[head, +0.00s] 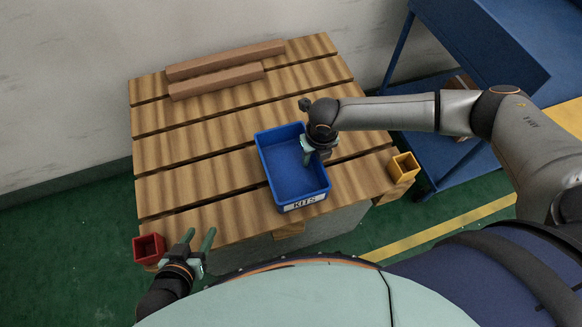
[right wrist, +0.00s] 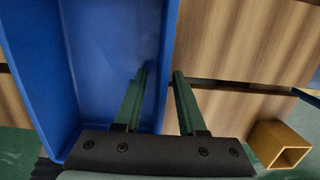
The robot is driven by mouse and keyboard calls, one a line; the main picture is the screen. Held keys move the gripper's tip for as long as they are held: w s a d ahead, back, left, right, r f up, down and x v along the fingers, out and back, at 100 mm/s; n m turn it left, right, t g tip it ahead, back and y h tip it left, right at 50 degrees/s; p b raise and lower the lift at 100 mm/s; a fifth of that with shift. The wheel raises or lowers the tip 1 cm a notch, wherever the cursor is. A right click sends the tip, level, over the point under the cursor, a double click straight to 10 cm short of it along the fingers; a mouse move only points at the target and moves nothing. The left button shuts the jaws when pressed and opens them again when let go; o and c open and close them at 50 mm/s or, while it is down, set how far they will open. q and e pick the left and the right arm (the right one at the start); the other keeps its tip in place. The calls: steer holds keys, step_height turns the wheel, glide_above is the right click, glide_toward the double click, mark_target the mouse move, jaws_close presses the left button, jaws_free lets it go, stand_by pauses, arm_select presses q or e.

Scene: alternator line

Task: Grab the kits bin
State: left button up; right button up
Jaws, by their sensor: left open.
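The blue kits bin (head: 272,172) stands on the slatted wooden table, its white KITS label facing me. It looks empty. My right gripper (head: 314,155) is at the bin's right wall, pointing down. In the right wrist view, the bin (right wrist: 110,50) fills the left side. The right gripper's fingers (right wrist: 160,80) straddle the bin's wall, one inside and one outside, with a gap still showing between them. My left gripper (head: 199,238) is open and empty at the table's front left edge, apart from the bin.
A red box (head: 149,247) sits at the table's front left corner, beside my left gripper. A yellow box (head: 404,166) sits at the right corner. Two brown bars (head: 218,80) lie at the back of the wooden table (head: 200,155). A blue bench (head: 470,50) stands at right.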

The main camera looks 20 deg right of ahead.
jaws_close()
stand_by(1.3)
